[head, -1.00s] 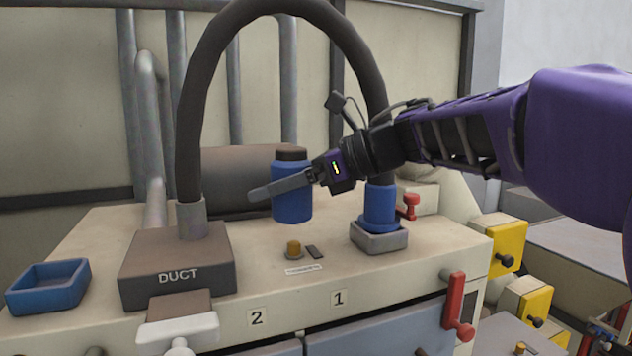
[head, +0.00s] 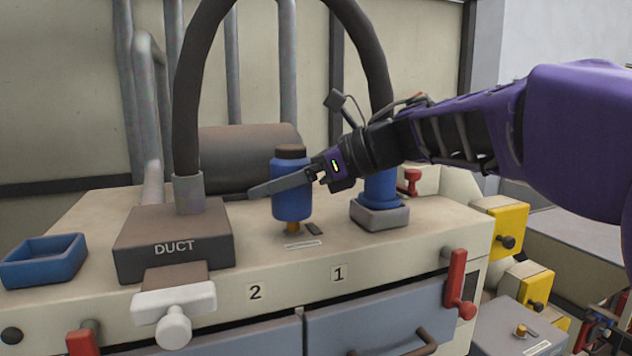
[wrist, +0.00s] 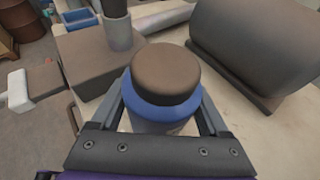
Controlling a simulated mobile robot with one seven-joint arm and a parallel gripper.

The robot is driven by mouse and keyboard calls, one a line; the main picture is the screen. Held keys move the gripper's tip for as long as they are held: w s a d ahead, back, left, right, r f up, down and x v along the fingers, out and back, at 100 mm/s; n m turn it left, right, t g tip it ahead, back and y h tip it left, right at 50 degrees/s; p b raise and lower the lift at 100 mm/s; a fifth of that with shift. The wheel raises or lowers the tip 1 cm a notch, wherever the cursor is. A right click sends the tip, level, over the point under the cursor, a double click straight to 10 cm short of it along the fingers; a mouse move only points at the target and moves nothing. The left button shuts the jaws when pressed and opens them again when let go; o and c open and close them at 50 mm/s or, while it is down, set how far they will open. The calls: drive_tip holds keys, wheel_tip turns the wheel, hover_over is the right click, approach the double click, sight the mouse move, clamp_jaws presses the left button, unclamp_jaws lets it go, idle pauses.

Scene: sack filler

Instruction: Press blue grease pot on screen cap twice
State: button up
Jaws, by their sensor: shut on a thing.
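The blue grease pot (head: 291,203) is upright, with a dark brown lid on top. My gripper (head: 268,187) is shut on its sides; only the near finger shows in the head view. The wrist view looks down on the brown lid (wrist: 166,75) between the two fingers. A small brass cap (head: 292,227) on the machine top is right under the pot, its upper part hidden. The pot's bottom meets it in the picture; I cannot tell whether they touch. A label (head: 302,245) in front of the cap is too small to read.
A dark hose arches from the DUCT block (head: 175,248) to a blue fitting (head: 380,188) behind my gripper. A blue tray (head: 45,262) sits at the left. Another brass cap (head: 521,330) is on a lower grey box at right. A red lever (head: 456,285) is at the front.

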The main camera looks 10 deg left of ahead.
drive_tip(key=shift+f+b, duration=0.55)
drive_tip(key=shift+f, duration=0.1)
drive_tip(key=shift+r, duration=0.1)
idle(0.3)
drive_tip(key=shift+r+p, duration=0.7)
drive_tip(key=shift+r, duration=0.1)
drive_tip(key=shift+f+b, duration=0.85)
drive_tip(key=shift+f, duration=0.05)
idle(0.6)
drive_tip(key=shift+r, duration=0.15)
drive_tip(key=shift+r+p, duration=0.7)
drive_tip(key=shift+r, duration=0.05)
drive_tip(key=shift+r, duration=0.15)
